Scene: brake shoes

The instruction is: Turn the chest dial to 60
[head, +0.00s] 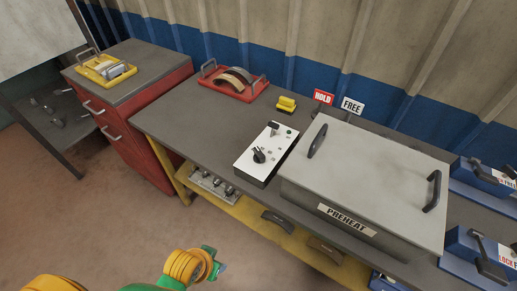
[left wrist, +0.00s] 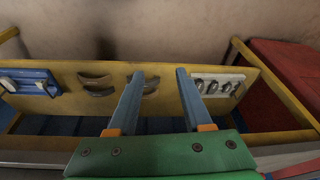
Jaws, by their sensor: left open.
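The preheat chest (head: 365,178) is a grey box with a closed lid, two black handles and a PREHEAT label, on the workbench. Left of it a white control panel (head: 252,166) carries a black dial (head: 258,155), a black lever (head: 273,127) and small marks too small to read. My left gripper (head: 214,264) is low at the bottom of the head view, in front of the bench and well apart from the dial. In the left wrist view its two blue fingers (left wrist: 160,76) are spread with nothing between them. The dial is not in the left wrist view. My right gripper is not in view.
A red tray (head: 235,92) with curved shoes, a yellow block (head: 286,104) and HOLD and FREE signs (head: 352,105) stand at the bench's back. A red cabinet (head: 150,135) bears a yellow tray (head: 106,80). The yellow lower shelf (left wrist: 245,120) holds dark shoes (left wrist: 97,80).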

